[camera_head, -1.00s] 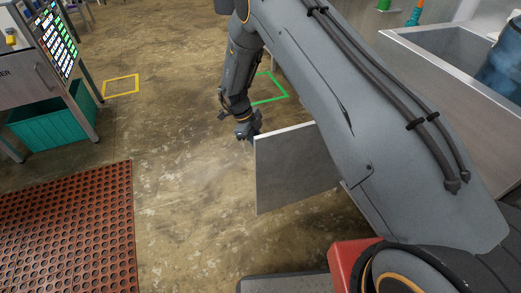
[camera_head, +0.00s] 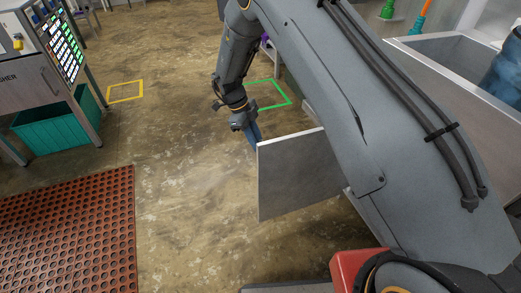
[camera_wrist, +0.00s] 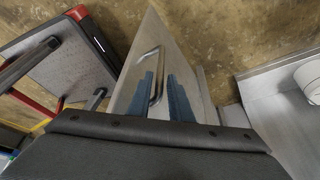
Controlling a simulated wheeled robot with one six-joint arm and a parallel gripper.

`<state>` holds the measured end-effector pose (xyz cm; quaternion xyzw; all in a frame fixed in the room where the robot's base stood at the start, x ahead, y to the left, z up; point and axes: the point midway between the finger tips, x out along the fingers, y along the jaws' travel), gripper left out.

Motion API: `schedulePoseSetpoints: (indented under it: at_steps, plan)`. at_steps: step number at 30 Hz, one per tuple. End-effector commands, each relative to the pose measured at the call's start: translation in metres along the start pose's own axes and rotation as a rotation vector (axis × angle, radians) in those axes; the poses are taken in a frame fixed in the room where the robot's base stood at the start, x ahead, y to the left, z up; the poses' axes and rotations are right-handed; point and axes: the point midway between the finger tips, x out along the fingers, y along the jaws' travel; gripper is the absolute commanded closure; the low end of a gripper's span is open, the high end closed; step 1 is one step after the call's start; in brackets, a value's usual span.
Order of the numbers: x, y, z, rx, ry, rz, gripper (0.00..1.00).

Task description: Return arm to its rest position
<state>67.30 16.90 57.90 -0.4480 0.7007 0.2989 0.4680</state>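My gripper (camera_head: 252,138) hangs from my arm at the centre of the head view, beside the upper left corner of an upright grey panel (camera_head: 300,178). In the wrist view its two blue fingers (camera_wrist: 160,82) stand apart with a gap between them. A metal bar handle (camera_wrist: 151,58) on a pale panel face (camera_wrist: 158,34) shows beyond and between the fingers. I cannot tell whether the fingers touch the handle. My arm covers much of the right of the head view and hides part of the panel's right side.
A sink basin (camera_head: 418,38) with a blue container (camera_head: 503,78) is at right. A green crate (camera_head: 55,125) sits under a machine (camera_head: 35,75) at left. A red-brown mat (camera_head: 70,235) lies at lower left. Yellow (camera_head: 126,91) and green (camera_head: 268,94) outlines mark otherwise clear floor.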

Motion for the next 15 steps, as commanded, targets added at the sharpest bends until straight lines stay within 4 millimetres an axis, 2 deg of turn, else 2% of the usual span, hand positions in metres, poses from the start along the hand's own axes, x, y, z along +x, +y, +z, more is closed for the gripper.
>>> schedulePoseSetpoints:
  at_steps: [4, 15]
  plan:
    - [-0.009, -0.0001, -0.0001, 0.0, 0.0, 0.0, 0.81]
    - [-0.0095, 0.0001, -0.0002, 0.0, 0.0, 0.0, 0.81]
